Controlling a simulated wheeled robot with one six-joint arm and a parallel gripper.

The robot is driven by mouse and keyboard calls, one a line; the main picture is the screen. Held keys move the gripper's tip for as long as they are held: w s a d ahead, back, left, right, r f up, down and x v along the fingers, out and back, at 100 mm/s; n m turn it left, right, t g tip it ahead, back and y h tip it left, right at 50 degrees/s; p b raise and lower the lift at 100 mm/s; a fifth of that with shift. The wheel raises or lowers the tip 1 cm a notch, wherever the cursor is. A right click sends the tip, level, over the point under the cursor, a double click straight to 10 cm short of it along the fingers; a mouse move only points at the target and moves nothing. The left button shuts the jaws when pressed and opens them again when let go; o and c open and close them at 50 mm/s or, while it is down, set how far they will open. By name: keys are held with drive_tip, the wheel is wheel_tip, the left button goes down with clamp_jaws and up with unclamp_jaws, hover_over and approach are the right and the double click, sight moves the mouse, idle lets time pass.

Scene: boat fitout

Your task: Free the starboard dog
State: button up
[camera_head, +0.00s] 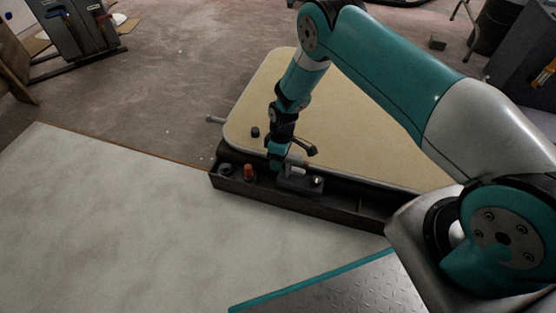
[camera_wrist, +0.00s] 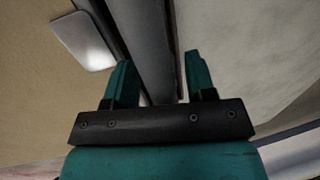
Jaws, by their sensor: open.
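I cannot tell for certain which part is the starboard dog. A dark handle-like piece (camera_head: 305,147) stands at the front edge of the beige hatch panel (camera_head: 335,110), just right of my gripper. My gripper (camera_head: 277,166) points down over the long dark trough (camera_head: 345,212) along that edge. In the wrist view my gripper (camera_wrist: 160,82) is open, its two teal fingers apart with nothing seen between them but the dark trough (camera_wrist: 150,40) below. A pale metal plate (camera_wrist: 83,40) lies on the beige panel (camera_wrist: 40,90), left of the fingers.
In the trough sit an orange cylinder (camera_head: 248,172), a dark round piece (camera_head: 226,169) and a dark block (camera_head: 300,184). A small black knob (camera_head: 255,132) is on the panel; a grey rod (camera_head: 215,120) sticks out at its left edge. The pale deck (camera_head: 120,220) is clear.

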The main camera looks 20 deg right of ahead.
wheel_tip(320, 180, up, 16)
drive_tip(key=w+d+p, duration=0.2)
drive_tip(key=p, duration=0.3)
drive_tip(key=shift+w, duration=0.3)
drive_tip(key=s+a+r+m, duration=0.1)
drive_tip(key=s+a+r, duration=0.15)
drive_tip(key=r, duration=0.55)
drive_tip(key=s+a+r+t+y, duration=0.1)
drive_tip(key=s+r, duration=0.3)
drive_tip(key=r, duration=0.5)
drive_tip(key=s+a+r+m, duration=0.1)
drive_tip(key=s+r, duration=0.2)
drive_tip(key=r, duration=0.5)
drive_tip(key=s+r+m+y, duration=0.1)
drive_tip(key=s+r, duration=0.4)
drive_tip(key=s, duration=0.5)
drive_tip(key=s+r+y, duration=0.1)
drive_tip(key=s+r, duration=0.4)
drive_tip(key=s, duration=0.5)
wheel_tip(320, 180, up, 35)
drive_tip(key=p, duration=3.5)
drive_tip(key=shift+s+a+m+t, duration=0.15)
drive_tip(key=shift+m+t, duration=0.15)
drive_tip(key=shift+t, duration=0.1)
